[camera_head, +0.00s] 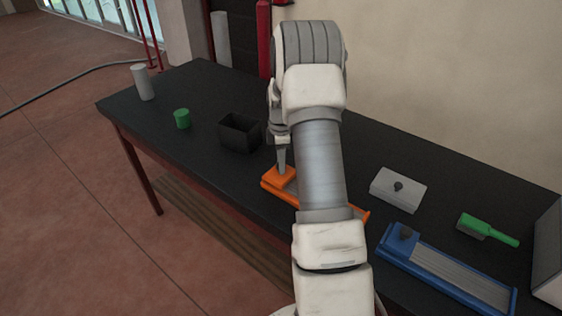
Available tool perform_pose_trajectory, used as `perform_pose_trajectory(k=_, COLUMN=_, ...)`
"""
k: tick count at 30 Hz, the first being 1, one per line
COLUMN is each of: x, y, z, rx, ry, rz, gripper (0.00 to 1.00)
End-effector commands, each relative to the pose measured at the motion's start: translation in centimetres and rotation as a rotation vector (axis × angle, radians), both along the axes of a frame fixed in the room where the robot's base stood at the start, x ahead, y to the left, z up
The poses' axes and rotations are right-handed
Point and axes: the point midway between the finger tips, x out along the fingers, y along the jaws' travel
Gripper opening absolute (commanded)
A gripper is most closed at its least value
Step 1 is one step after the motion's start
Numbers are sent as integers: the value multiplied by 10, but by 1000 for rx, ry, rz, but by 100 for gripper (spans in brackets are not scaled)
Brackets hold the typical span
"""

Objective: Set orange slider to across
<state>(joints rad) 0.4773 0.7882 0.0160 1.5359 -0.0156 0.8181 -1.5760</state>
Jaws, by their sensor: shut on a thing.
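The orange slider (269,185) lies on the black table, near its front edge. Its orange block (280,176) shows at the left end of the track. My arm hides the middle of the track, and its right end shows past the arm. My gripper (282,168) points down at the block and is shut on its upper part, which the fingers partly hide.
On the black table (190,80) a blue slider (450,274) with a dark knob lies at the right, below a grey box (398,190) and a green brush (487,230). A black open box (240,133), green cylinder (182,119) and white cylinder (143,83) stand left.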

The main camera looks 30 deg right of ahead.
Motion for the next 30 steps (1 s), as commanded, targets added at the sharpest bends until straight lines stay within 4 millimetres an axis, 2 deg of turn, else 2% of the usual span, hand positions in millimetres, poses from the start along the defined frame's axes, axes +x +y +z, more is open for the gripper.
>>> perform_pose_trajectory(k=8, x=-1, y=-1, z=1, rx=-1, ry=-2, rz=0, gripper=0)
perform_pose_trajectory(k=14, x=-22, y=-8, z=0, rx=0, ry=0, rz=-3, gripper=0)
perform_pose_trajectory(k=20, x=-71, y=-26, z=-1, rx=-1, ry=-2, rz=-7, gripper=0)
perform_pose_trajectory(k=30, x=-168, y=-59, z=0, rx=0, ry=0, rz=-7, gripper=0)
